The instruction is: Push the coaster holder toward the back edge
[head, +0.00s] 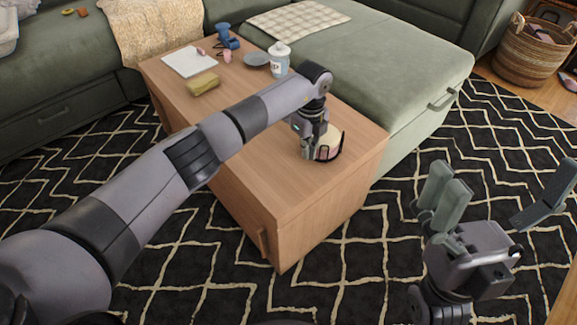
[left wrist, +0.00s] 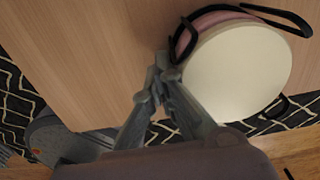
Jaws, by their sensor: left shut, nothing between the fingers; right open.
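The coaster holder (head: 329,146) is a low black frame around a round stack with a cream top and pink side. It stands on the wooden table (head: 285,190), near the end close to me. In the left wrist view the coaster holder (left wrist: 238,72) fills the upper right. My left gripper (head: 307,156) is shut and empty, pointing down at the holder's left side. Its fingertips (left wrist: 165,68) are right beside the black frame; I cannot tell whether they touch. My right gripper (head: 495,200) is open and empty, off the table over the rug.
The table also bears a white-and-blue jar (head: 279,60), a grey dish (head: 256,59), a yellow block (head: 202,84), a white sheet (head: 190,62) and a blue item (head: 225,36). The green sofa (head: 400,75) borders the table. The table's near end is clear.

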